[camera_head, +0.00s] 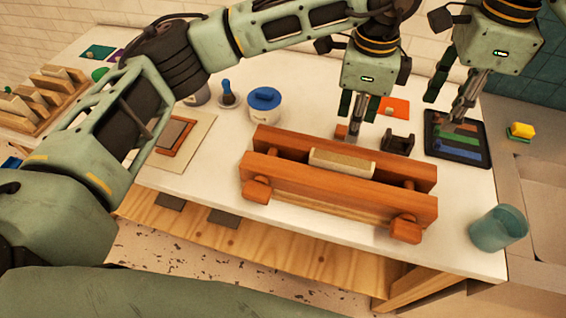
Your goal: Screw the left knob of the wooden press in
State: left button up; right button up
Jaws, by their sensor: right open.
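The wooden press (290,184) lies on the white table, with two reddish beams and a pale block (342,163) between them. Its left knob (257,191) sticks out of the front beam near the left end. The right knob (406,229) sticks out near the right end. My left gripper (358,112) is above and behind the press, well right of the left knob; its fingers overlap in this view, so I cannot tell how far apart they are. My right gripper (453,97) is open above the dark tray at the right, away from the press.
A dark tray (482,155) with coloured strips lies at right. A small dark stand (398,142) and an orange card (394,107) are behind the press. A blue-lidded jar (264,106) stands behind left. A teal cup (497,229) is at the right edge.

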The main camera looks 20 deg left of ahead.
pick_arm(q)
jog(key=d+f+m+h, duration=0.1)
jog(key=d+f+h, duration=0.1)
jog(key=d+f+m+h, duration=0.1)
jog(key=d+f, duration=0.1)
jog(key=shift+d+h, duration=0.4)
jog(key=w+d+m+t+h, duration=0.3)
jog(key=w+m+t+h, duration=0.2)
jog(key=h, duration=0.4)
jog(key=w+a+r+t, duration=0.1)
jog(key=w+a+t, duration=0.2)
jog(key=a+t, duration=0.85)
jog(key=s+a+r+t+y, duration=0.1)
jog(key=s+a+t+y, duration=0.2)
jog(key=a, duration=0.5)
jog(key=s+a+r+m+t+y, duration=0.1)
jog(key=s+a+t+y, duration=0.1)
jog(key=s+a+y, duration=0.35)
jog(key=s+a+r+t+y, duration=0.1)
jog(key=s+a+t+y, duration=0.1)
jog(key=a, duration=0.7)
jog(key=n+g+y, duration=0.3)
jog(key=n+g, duration=0.3)
jog(key=n, duration=0.1)
send_near(254, 200)
jog(key=shift+t+h, duration=0.25)
jog(key=w, duration=1.1)
jog(key=shift+w+a+f, duration=0.1)
jog(key=shift+w+f, duration=0.2)
jog(key=shift+w, duration=0.05)
